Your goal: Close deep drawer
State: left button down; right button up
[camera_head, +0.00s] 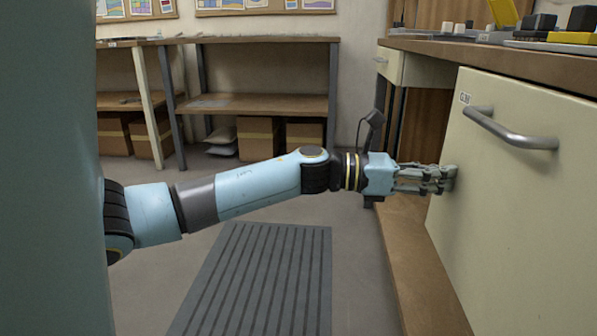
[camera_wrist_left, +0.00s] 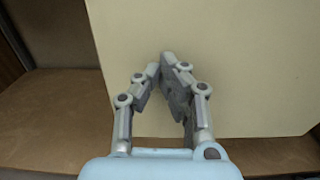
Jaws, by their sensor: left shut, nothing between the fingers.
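The deep drawer (camera_head: 525,200) has a large cream front with a curved grey metal handle (camera_head: 512,130) near its top and a small label at its upper left corner. It stands under the wooden worktop at the right of the head view. My left gripper (camera_head: 452,178) is shut and empty, with its fingertips at the left part of the drawer front, below the handle. In the left wrist view the drawer front (camera_wrist_left: 240,60) fills the area behind the fingers (camera_wrist_left: 162,66). I cannot tell whether the tips touch it. My right gripper is not in view.
A wooden ledge (camera_head: 412,270) runs along the floor under the drawer. A smaller cream drawer (camera_head: 392,66) is farther back under the worktop (camera_head: 470,50). A wooden shelf unit (camera_head: 260,103) stands at the back. A ribbed grey mat (camera_head: 262,280) lies on the open floor.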

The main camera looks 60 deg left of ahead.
pick_arm(q)
jog(key=shift+w+d+r, duration=0.1)
jog(key=shift+w+r, duration=0.05)
dwell(0.3)
jog(key=v, duration=1.2)
